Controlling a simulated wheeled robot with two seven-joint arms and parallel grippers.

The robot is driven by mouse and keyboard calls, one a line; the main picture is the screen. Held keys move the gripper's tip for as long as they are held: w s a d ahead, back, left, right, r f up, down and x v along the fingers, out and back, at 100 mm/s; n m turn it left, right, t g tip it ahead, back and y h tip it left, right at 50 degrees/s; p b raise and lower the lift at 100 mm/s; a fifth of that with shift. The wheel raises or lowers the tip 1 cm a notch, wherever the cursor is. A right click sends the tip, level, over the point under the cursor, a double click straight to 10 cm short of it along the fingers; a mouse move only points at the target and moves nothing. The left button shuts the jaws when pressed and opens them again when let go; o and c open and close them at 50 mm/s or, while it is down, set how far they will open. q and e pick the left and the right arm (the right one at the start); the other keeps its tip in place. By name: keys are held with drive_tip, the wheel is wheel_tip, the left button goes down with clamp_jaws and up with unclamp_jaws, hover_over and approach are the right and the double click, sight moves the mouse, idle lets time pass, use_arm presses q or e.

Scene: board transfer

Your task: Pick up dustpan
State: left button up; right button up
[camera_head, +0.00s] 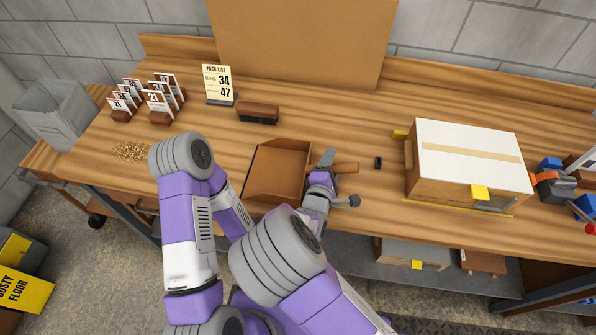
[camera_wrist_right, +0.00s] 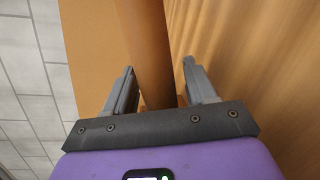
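The dustpan is a brown tray-like pan (camera_head: 278,172) lying on the workbench, with a round wooden handle (camera_head: 346,168) pointing right. My right gripper (camera_head: 326,165) is at the handle, close to the pan. In the right wrist view the handle (camera_wrist_right: 152,55) runs between the two spread fingers of the right gripper (camera_wrist_right: 160,85), with a gap visible on each side. The right gripper is open. My left arm is folded at the left of the head view; its gripper does not show.
A dark-bristled brush (camera_head: 258,114) lies behind the pan. A pile of grains (camera_head: 131,152), card holders (camera_head: 160,104) and a pack list sign (camera_head: 218,84) are at the left. A white-topped box (camera_head: 470,155) stands at the right. A small black object (camera_head: 378,163) lies right of the handle.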

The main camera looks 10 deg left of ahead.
clamp_jaws()
